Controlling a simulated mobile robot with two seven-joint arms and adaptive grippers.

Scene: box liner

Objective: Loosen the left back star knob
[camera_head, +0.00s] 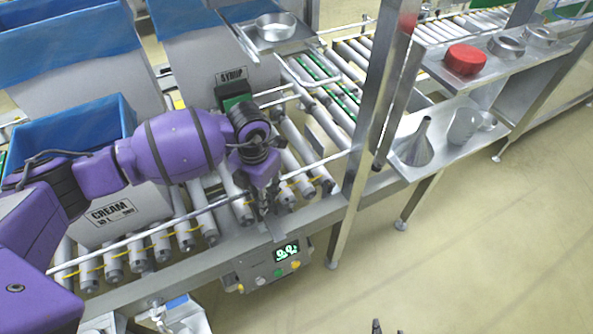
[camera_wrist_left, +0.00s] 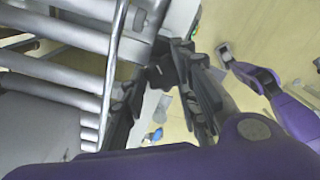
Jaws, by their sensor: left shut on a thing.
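My left gripper (camera_head: 265,208) reaches down to the front rail of the roller conveyor (camera_head: 150,285). In the left wrist view its two dark fingers (camera_wrist_left: 160,85) stand on either side of a dark knob (camera_wrist_left: 160,72) at the rail. The gripper is shut on this knob, the star knob. Its lobes are mostly hidden, and in the head view the gripper covers it. My right gripper (camera_head: 388,329) shows only as two dark fingertips at the bottom edge, apart, with nothing seen between them.
A SYRUP box (camera_head: 200,75) stands behind. A control box (camera_head: 270,270) hangs under the rail. A shelf at right holds a funnel (camera_head: 418,145) and a red lid (camera_head: 464,59).

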